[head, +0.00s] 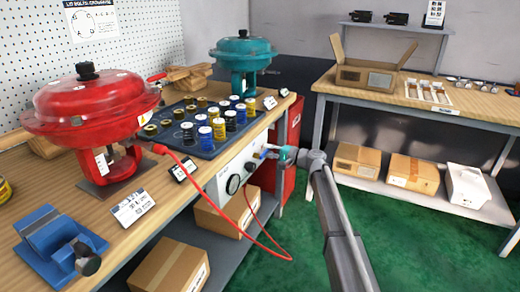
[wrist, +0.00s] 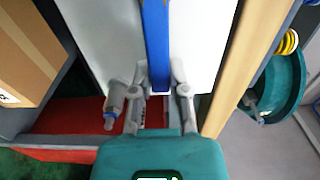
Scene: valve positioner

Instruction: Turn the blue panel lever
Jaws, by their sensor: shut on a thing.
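The blue panel lever (wrist: 156,40) runs up the middle of the wrist view in front of a white panel. My gripper (wrist: 158,80) is shut on the lever, with one finger on each side of its lower part. In the head view my gripper (head: 276,151) is at the right end of the white panel (head: 222,182), below the bench's front edge. Only a small bit of the blue lever (head: 263,152) shows there. The lever's pivot is hidden.
The bench above holds a red actuator (head: 95,105), a teal actuator (head: 243,55) and a tray of coils (head: 205,148). A red cabinet (head: 291,140) stands behind. Green floor is clear.

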